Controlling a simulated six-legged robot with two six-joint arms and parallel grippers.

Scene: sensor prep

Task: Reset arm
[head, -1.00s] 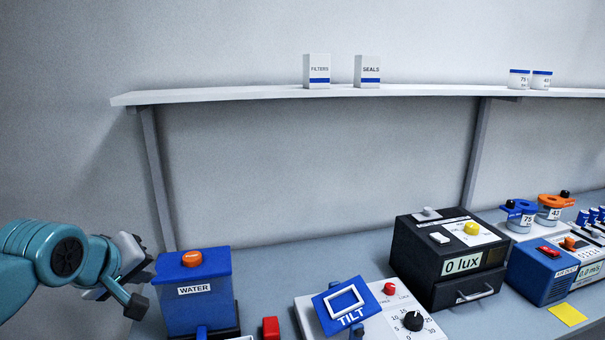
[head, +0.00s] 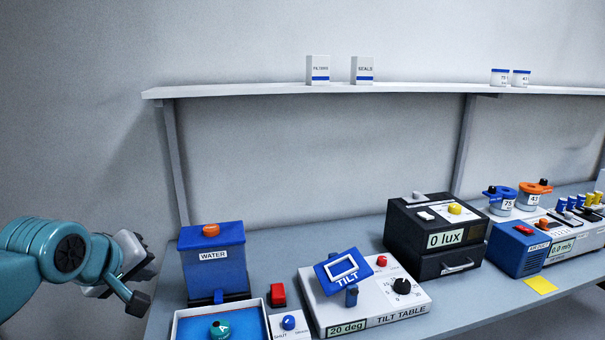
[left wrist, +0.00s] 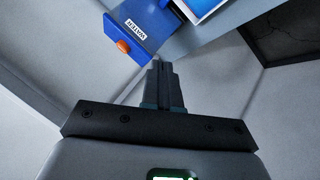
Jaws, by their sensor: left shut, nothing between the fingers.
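My left gripper (head: 140,280) is at the left edge of the head view, held in the air to the left of the bench. The blue water tank (head: 215,270) with an orange knob stands on the bench to its right, with a gap between. In the left wrist view my left gripper (left wrist: 160,66) shows its two fingers together, with nothing between them. The water tank (left wrist: 147,24) is just beyond the fingertips there, at the top. My right gripper is not in view.
A tray (head: 262,318) with a teal knob, a tilt table (head: 375,309), a black lux box (head: 400,232) and a blue box (head: 513,256) stand along the bench. A shelf (head: 420,90) runs above. The air around the left gripper is clear.

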